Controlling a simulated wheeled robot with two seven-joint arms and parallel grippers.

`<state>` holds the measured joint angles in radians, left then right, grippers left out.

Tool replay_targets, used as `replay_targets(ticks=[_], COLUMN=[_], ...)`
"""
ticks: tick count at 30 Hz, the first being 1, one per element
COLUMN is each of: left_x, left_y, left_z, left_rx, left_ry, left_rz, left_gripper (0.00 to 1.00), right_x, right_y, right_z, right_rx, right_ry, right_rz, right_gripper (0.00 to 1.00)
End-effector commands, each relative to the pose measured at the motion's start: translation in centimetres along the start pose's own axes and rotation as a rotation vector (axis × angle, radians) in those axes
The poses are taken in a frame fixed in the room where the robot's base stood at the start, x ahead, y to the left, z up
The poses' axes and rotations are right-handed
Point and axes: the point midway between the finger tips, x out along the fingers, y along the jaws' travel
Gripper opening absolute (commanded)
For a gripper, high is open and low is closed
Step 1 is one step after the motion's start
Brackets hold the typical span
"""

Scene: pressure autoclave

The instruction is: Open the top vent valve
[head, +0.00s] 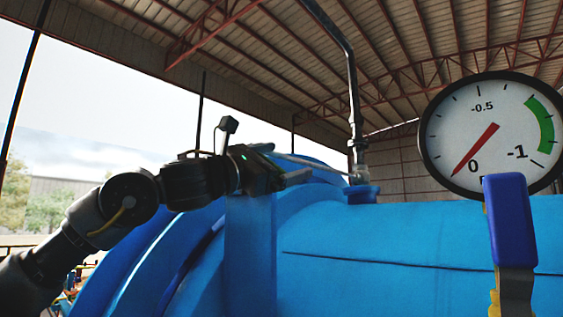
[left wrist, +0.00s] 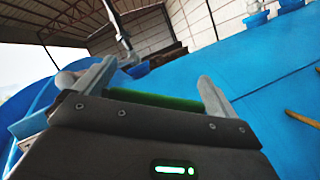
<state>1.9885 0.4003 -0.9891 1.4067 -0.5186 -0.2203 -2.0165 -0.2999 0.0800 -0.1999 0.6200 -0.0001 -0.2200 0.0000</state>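The top vent valve (head: 359,176) sits on a blue flange on top of the blue autoclave, at the foot of a dark vertical pipe. A thin grey bar, which looks like its lever (head: 325,165), reaches left from it toward my left gripper (head: 298,168). The gripper is just left of the valve, above the vessel. In the left wrist view its two fingers (left wrist: 155,88) stand wide apart, with nothing clearly between them. The pipe and flange (left wrist: 137,70) show beyond the left finger. I cannot tell whether the gripper touches the lever. My right gripper is out of view.
The blue autoclave body (head: 400,250) fills the lower middle and right. A round pressure gauge (head: 490,130) stands at right, with a blue-sleeved handle (head: 510,220) in front of it. The vent pipe (head: 353,90) rises behind the valve. Open air lies above my left arm.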

Motion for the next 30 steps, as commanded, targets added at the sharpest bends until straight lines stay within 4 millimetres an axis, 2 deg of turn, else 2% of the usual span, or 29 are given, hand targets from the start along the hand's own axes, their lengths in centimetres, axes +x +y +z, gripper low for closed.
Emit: replay_targets(ticks=[7, 10, 22, 27, 30], left_x=[-0.1, -0.8, -8.3, -10.3, -10.8], left_y=[0.0, -0.1, -0.2, -0.1, -0.1], left_z=[-0.1, -0.3, -0.3, -0.1, -0.1], left_rx=[-0.001, -0.001, 0.001, 0.000, 0.000], left_ry=[0.001, 0.001, -0.001, -0.001, 0.000], left_rz=[0.000, 0.001, 0.003, 0.001, -0.001], left_gripper=[0.95, 0.95, 0.95, 0.95, 0.95], right_x=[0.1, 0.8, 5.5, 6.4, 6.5], right_y=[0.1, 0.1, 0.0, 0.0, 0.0], right_z=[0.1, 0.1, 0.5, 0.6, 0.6], right_rx=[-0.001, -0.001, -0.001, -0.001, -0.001], right_ry=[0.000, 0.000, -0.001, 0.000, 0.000], right_rz=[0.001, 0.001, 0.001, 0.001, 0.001], right_gripper=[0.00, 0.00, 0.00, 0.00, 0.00])
